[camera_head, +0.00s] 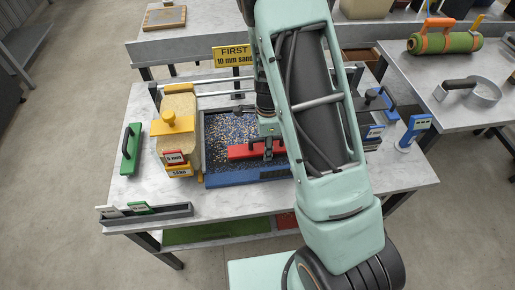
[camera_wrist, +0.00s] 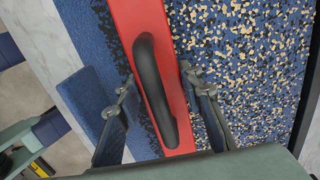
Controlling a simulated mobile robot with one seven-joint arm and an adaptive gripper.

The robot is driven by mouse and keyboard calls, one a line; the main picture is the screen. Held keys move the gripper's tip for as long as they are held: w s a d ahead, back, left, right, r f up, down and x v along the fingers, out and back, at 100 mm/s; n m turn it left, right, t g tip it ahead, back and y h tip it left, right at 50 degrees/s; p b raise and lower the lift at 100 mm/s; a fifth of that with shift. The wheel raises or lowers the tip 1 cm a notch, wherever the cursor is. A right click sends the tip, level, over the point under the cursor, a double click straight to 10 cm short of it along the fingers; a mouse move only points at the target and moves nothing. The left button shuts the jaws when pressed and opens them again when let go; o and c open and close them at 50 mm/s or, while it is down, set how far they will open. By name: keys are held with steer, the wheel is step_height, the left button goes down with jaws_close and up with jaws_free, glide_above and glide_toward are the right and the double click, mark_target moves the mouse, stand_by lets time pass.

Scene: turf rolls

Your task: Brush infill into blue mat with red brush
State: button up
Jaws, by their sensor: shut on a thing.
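The red brush (camera_head: 240,152) lies across the tray of speckled infill (camera_head: 230,127) on the workbench. In the wrist view the brush (camera_wrist: 148,22) has a black arched handle (camera_wrist: 155,95). My gripper (camera_head: 267,151) is shut on this handle, with a finger on each side (camera_wrist: 157,82). The blue mat (camera_head: 220,178) shows bare along its front edge. In the wrist view the blue mat (camera_wrist: 88,35) is mostly bare left of the brush, and dense cream, blue and black infill (camera_wrist: 245,60) lies right of it. The brush's underside is hidden.
A yellow-handled block (camera_head: 172,126) stands left of the mat, with a green tool (camera_head: 131,149) beyond it. A blue stand (camera_head: 413,132) is at the bench's right. A grey rail (camera_head: 146,217) lies at the front left. My arm hides the mat's right side.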

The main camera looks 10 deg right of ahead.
mark_target(246, 138)
steer(key=shift+d+b, duration=1)
steer(key=shift+d, duration=4.15)
steer(key=shift+a+p, duration=0.45)
steer(key=shift+a, duration=1.2)
steer(key=shift+d+b, duration=0.35)
steer(key=shift+d, duration=1.3)
steer(key=shift+w+a+p, duration=0.6)
steer(key=shift+w+a, duration=0.65)
steer(key=shift+a, duration=1.4)
steer(key=shift+w+a+p, duration=0.55)
steer(key=shift+w+a, duration=0.7)
steer(key=shift+a, duration=1.45)
steer(key=shift+w+a+p, duration=0.6)
steer(key=shift+w+a, duration=0.65)
steer(key=shift+a, duration=1.4)
